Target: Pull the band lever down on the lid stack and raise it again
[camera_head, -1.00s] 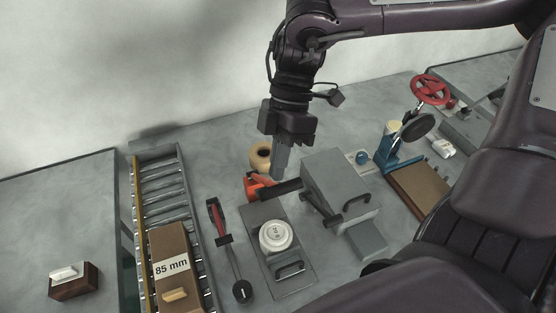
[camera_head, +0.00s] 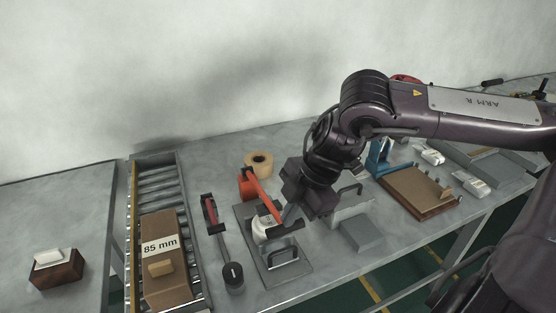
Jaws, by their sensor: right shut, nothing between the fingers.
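The band lever (camera_head: 264,194) is an orange-red arm with a black cross grip (camera_head: 284,230). It slopes down and forward from its orange hinge post (camera_head: 246,187) over the white lid stack (camera_head: 258,229). The stack sits on a grey base plate (camera_head: 300,262) and is partly hidden by the lever and grip. My right gripper (camera_head: 290,214) is shut and empty, its fingertips pointing down at the black grip. They look to be at or against the grip; contact cannot be told for sure. My left gripper is not in view.
A roller conveyor (camera_head: 157,180) with a brown box labelled 85 mm (camera_head: 166,262) stands left. A red-and-black tool (camera_head: 222,243) lies between it and the plate. A tape roll (camera_head: 259,163) is behind. A grey block (camera_head: 361,234) and brown board (camera_head: 420,192) stand right.

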